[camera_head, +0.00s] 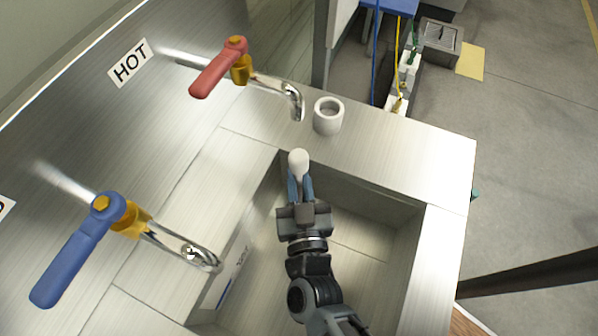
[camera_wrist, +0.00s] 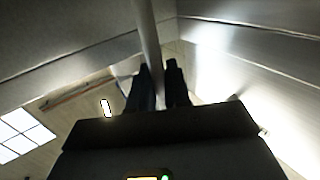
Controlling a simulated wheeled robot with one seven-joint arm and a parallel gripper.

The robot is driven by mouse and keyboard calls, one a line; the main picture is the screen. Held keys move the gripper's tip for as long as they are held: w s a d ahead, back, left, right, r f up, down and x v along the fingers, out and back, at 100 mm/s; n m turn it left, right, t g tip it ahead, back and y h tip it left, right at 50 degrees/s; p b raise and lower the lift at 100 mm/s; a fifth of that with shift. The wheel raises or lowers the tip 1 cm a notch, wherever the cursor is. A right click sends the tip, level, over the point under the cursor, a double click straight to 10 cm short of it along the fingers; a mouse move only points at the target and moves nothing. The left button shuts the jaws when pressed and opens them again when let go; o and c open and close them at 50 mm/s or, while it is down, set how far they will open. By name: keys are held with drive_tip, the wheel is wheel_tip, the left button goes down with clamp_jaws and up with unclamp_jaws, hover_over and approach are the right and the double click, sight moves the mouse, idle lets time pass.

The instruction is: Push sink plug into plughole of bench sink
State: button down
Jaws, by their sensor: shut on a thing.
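My gripper (camera_head: 300,182) is over the sink basin, near its far wall, and is shut on a pale rod-like thing with a rounded white end (camera_head: 298,160). In the wrist view the rod (camera_wrist: 146,30) runs up between the two dark fingers (camera_wrist: 158,68). I cannot tell whether this is the sink plug, as its other end is hidden. The bench sink (camera_head: 375,250) is a metal basin set in a steel bench. The plughole is not visible; my arm covers part of the basin floor.
A white hollow cup (camera_head: 328,116) stands on the bench beyond the basin. A red-handled tap (camera_head: 220,68) marked HOT and a blue-handled tap (camera_head: 75,250) reach out at the left, their spouts near the basin. The right rim (camera_head: 436,250) is clear.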

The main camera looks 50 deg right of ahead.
sight(300, 196)
drive_tip(key=shift+f, duration=1.5)
idle(0.3)
drive_tip(key=shift+f+b, duration=0.95)
drive_tip(key=shift+f, duration=0.3)
drive_tip(key=shift+s+f, duration=0.1)
drive_tip(key=shift+f, duration=0.15)
drive_tip(key=shift+d+f+b, duration=0.25)
drive_tip(key=shift+f+b, duration=0.4)
drive_tip(key=shift+b, duration=0.05)
drive_tip(key=shift+r, duration=0.25)
drive_tip(key=shift+a+r+p, duration=0.15)
drive_tip(key=shift+r+p, duration=0.25)
drive_tip(key=shift+p, duration=0.3)
drive_tip(key=shift+r+p, duration=0.3)
